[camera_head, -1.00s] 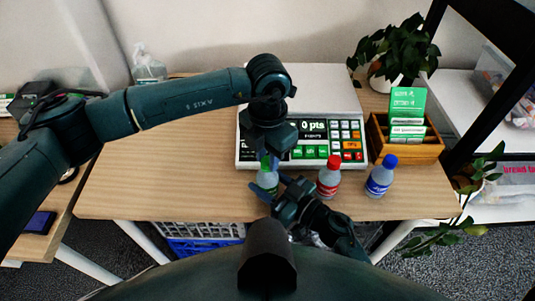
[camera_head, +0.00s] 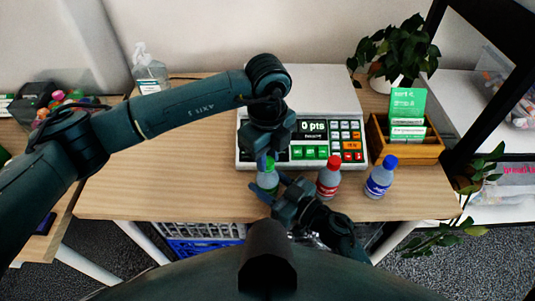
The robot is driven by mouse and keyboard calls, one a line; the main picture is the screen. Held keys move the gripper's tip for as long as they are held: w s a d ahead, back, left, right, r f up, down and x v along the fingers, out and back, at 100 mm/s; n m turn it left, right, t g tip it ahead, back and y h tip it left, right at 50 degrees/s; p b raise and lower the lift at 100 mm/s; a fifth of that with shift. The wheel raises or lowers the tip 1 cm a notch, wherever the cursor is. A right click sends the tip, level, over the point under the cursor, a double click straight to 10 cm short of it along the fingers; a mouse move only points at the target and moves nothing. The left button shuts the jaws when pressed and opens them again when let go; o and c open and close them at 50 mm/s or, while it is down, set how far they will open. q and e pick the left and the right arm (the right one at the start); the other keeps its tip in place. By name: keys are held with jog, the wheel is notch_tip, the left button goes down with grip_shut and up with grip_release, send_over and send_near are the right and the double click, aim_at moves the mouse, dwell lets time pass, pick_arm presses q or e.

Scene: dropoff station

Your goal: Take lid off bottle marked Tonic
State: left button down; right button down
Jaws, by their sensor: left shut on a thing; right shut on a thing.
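A bottle with a green label and green lid (camera_head: 268,180) stands at the table's front, left of the other bottles. Its label is too small to read. My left gripper (camera_head: 266,160) is above it, shut on the green lid (camera_head: 262,163), partly hidden by the fingers. My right gripper (camera_head: 277,192) comes from the front right and is shut on the bottle's lower body. A red-lidded bottle (camera_head: 329,180) and a blue-lidded bottle (camera_head: 380,178) stand upright to the right, untouched.
A scale with a display and coloured keys (camera_head: 318,152) stands behind the bottles. A wooden box with green cards (camera_head: 428,150) and a potted plant (camera_head: 398,50) are at the back right. The table's left part (camera_head: 150,185) is clear.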

aim_at(268, 161)
pick_arm(q)
jog(key=shift+r, duration=0.15)
dwell(0.4)
jog(key=shift+r, duration=0.95)
jog(key=shift+r, duration=0.1)
jog(key=shift+r, duration=1.9)
pick_arm(e)
jog(key=c, duration=0.6)
grip_release()
jog(key=shift+c, duration=0.2)
